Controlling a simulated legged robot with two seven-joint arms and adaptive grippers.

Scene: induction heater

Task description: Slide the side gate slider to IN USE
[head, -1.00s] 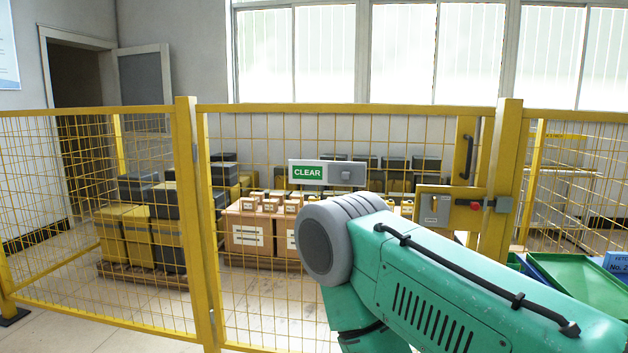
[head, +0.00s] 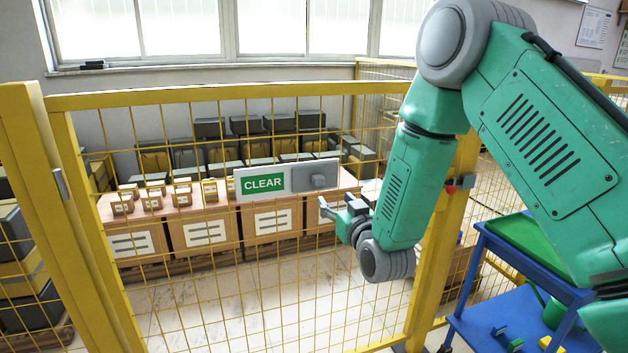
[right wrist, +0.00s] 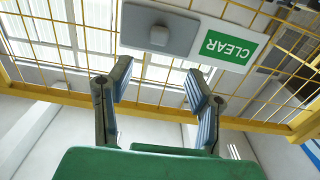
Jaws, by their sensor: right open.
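The side gate slider (head: 312,175) is a grey block with a knob at the right of a pale plate on the yellow mesh gate. The green CLEAR label (head: 263,184) shows on the plate's left part; no IN USE wording shows. My right gripper (head: 336,204) is open and empty, just below and right of the slider, apart from it. In the right wrist view the slider (right wrist: 160,34) appears upside down beyond the two spread fingers of the right gripper (right wrist: 160,76), with the CLEAR label (right wrist: 230,46) to its right. My left gripper is not in view.
The gate's yellow top rail (head: 220,95) runs above the plate. Behind the mesh stand cardboard boxes (head: 205,233) and dark-topped crates. A blue cart (head: 515,300) with a green tray (head: 525,238) stands at the right. Open floor lies behind the gate's lower mesh.

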